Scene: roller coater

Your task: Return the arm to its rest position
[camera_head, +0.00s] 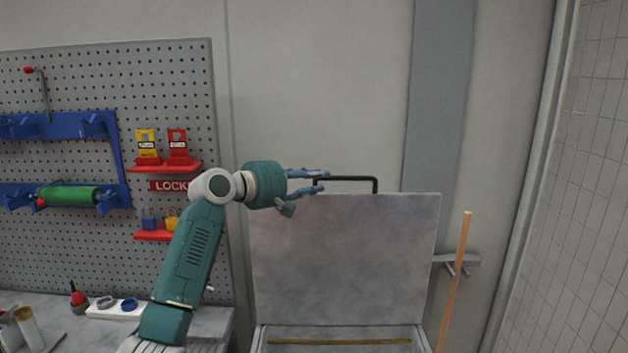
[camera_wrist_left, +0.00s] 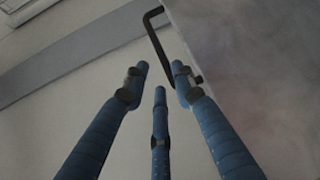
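My left arm reaches up from the bottom left in the head view. Its left gripper (camera_head: 322,181) points right, at the upper left edge of a raised grey lid (camera_head: 345,255). The blue fingers are spread, with nothing between them that I can see. A black bar handle (camera_head: 350,178) stands on the lid's top edge, just right of the fingertips. In the left wrist view the handle (camera_wrist_left: 155,40) shows beyond the spread fingers (camera_wrist_left: 160,80). My right gripper is not in either view.
A pegboard (camera_head: 100,75) with a green roller (camera_head: 68,196) and red lock shelves (camera_head: 165,167) stands at left. A workbench (camera_head: 75,335) with small items lies below it. An open box (camera_head: 262,340) is under the lid. A wooden pole (camera_head: 458,260) stands at right.

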